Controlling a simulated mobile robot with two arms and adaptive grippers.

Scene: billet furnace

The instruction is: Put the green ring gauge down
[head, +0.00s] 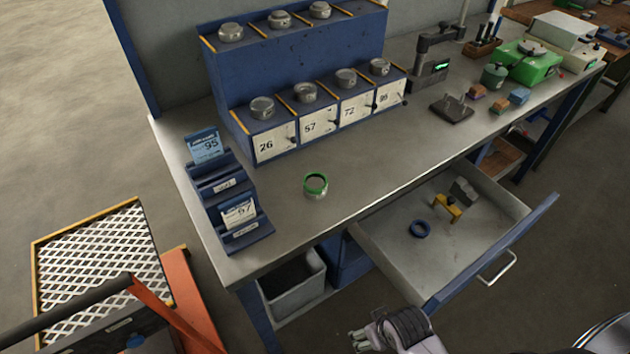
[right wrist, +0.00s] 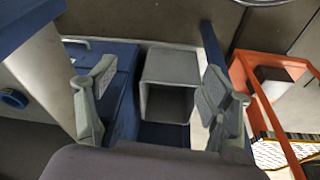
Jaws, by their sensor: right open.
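The green ring gauge (head: 316,186), a metal ring with a green upper band, stands on the bare bench top (head: 350,170), right of the blue card holders. Nothing touches it. My right gripper (head: 362,340) is at the bottom of the head view, in front of the bench and well away from the gauge. In the right wrist view my right gripper (right wrist: 155,100) has its fingers wide apart with nothing between them. The gauge does not show in the right wrist view. My left gripper is not in view.
A grey bin (head: 293,286) sits under the bench. A blue rack (head: 290,65) with several metal gauges stands behind. An orange cart (head: 190,300) is at left.

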